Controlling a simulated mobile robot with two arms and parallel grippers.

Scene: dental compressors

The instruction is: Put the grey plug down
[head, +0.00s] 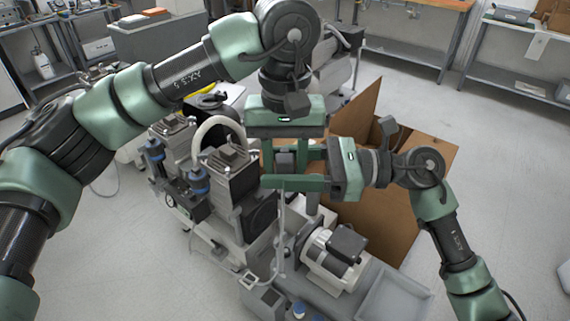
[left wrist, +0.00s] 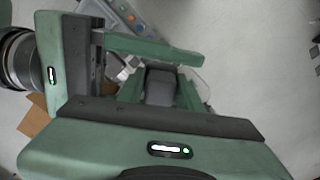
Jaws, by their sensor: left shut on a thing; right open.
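The grey plug (head: 286,161) is a small dark grey block held between the fingers of my left gripper (head: 285,168), which points downward. In the left wrist view, the plug (left wrist: 160,86) sits between the left gripper's green fingers. My right gripper (head: 275,166) comes in from the right, its fingers open around the same spot as the plug. Its body (left wrist: 56,76) and one long finger also show in the left wrist view. I cannot tell whether its fingers touch the plug. Part of the plug is hidden by the fingers.
Below and left of the grippers stands a compressor unit with dark heads (head: 231,174) and a white hose (head: 218,126). A motor pump (head: 332,257) and a grey tray (head: 394,300) are in front. An open cardboard box (head: 398,225) lies behind the right arm. Clear floor is on the right.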

